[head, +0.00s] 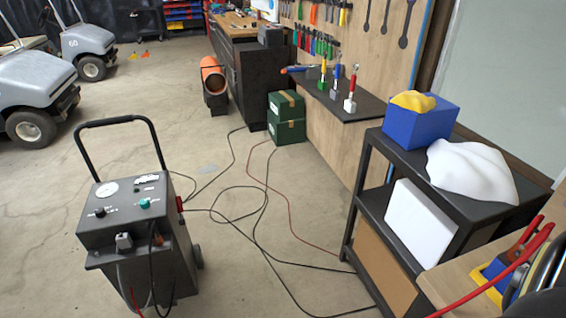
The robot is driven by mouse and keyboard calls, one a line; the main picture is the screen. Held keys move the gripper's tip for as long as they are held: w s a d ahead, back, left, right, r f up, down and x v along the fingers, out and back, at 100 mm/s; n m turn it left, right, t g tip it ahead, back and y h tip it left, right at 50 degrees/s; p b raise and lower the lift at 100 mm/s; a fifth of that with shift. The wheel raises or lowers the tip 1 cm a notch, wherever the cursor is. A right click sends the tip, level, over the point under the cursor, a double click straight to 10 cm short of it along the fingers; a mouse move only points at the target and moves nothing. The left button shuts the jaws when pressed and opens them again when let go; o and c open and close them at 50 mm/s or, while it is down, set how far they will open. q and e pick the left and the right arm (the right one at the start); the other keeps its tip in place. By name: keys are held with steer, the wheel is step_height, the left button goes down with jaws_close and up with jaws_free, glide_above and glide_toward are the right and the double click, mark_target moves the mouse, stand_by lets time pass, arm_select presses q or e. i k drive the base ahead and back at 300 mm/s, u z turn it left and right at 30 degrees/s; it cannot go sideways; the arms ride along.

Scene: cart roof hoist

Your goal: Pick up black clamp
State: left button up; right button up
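Neither of my grippers shows in the head view. A grey battery charger (135,228) with a black push handle stands on the floor at the left, with a gauge and knobs on its sloped top. Black and red cables hang at its front. A small grey piece (124,241) sits on its front ledge, and a dark item with a reddish part (158,240) sits beside it. I cannot tell whether either is the black clamp. Red-handled tools or clamps (525,250) lie at the lower right, partly cut off by the frame edge.
A black shelf cart (375,200) at the right carries a blue bin (420,122) and a white cloth (470,170). Loose black and red cables (262,200) cross the floor. Golf carts (30,95) stand at the left. Green boxes (286,117) stand by the workbench. Open floor lies mid-picture.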

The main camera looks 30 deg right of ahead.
mark_target(157, 236)
steer(key=z, duration=0.9)
steer(key=i, duration=1.5)
